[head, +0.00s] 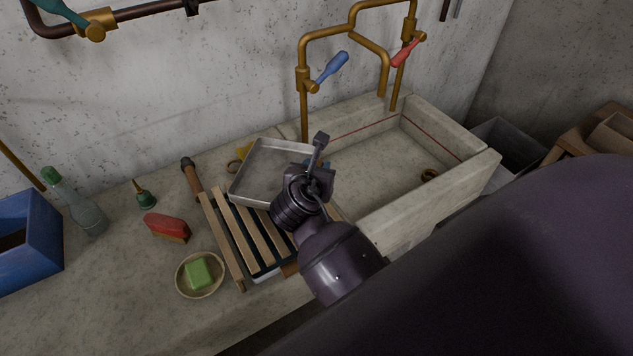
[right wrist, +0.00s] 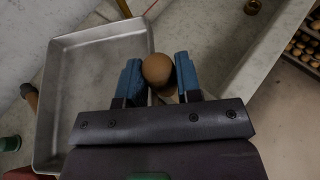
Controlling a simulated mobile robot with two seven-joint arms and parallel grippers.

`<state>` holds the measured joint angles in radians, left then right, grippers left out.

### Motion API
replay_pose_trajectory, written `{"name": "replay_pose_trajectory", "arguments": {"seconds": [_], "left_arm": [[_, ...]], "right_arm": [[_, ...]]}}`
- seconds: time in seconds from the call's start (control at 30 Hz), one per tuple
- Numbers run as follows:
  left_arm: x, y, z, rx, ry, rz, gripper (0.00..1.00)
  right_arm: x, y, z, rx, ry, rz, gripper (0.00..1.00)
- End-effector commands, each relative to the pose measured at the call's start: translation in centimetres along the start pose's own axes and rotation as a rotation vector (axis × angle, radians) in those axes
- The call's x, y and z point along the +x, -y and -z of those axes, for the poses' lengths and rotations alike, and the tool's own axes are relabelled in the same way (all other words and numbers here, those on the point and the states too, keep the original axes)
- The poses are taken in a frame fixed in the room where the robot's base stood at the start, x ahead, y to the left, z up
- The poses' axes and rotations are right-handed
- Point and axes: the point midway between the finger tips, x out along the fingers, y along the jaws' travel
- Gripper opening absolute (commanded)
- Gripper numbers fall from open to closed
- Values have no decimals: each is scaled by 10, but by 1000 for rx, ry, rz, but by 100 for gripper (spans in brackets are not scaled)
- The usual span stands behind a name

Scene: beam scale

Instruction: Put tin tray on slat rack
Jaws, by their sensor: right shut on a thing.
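The tin tray (head: 268,172) is a shallow grey metal pan over the far end of the slat rack (head: 228,228). The rack has several pale wooden slats with dark gaps, and its near part is bare. I cannot tell whether the tray touches the slats. My left gripper is not in view.
A stone sink (head: 420,215) with brass pipes stands right of the rack. On the counter to the left are a red brush (head: 167,226), a dish with green soap (head: 199,274), a bottle (head: 80,208) and a blue crate (head: 35,240). A wooden-handled tool (head: 192,180) lies by the rack's far left corner.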

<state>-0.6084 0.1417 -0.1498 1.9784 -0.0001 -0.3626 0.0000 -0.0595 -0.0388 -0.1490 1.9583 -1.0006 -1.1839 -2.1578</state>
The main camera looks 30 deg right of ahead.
Motion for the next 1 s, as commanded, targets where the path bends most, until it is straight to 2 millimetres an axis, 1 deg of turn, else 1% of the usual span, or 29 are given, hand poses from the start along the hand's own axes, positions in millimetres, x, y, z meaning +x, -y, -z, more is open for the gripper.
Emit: {"name": "replay_pose_trajectory", "arguments": {"seconds": [0.3,0.7,0.73,0.87,0.9,1.0], "left_arm": [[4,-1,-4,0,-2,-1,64],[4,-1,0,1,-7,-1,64],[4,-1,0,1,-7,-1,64],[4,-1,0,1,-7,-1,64],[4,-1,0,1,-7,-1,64],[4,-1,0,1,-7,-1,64]], "right_arm": [[14,0,36,-3,-2,1,0],[16,0,39,0,0,0,0],[16,0,40,-1,-1,0,35],[16,0,40,-1,-1,0,55],[16,0,40,-1,-1,0,57],[16,0,40,-1,-1,1,57]]}}
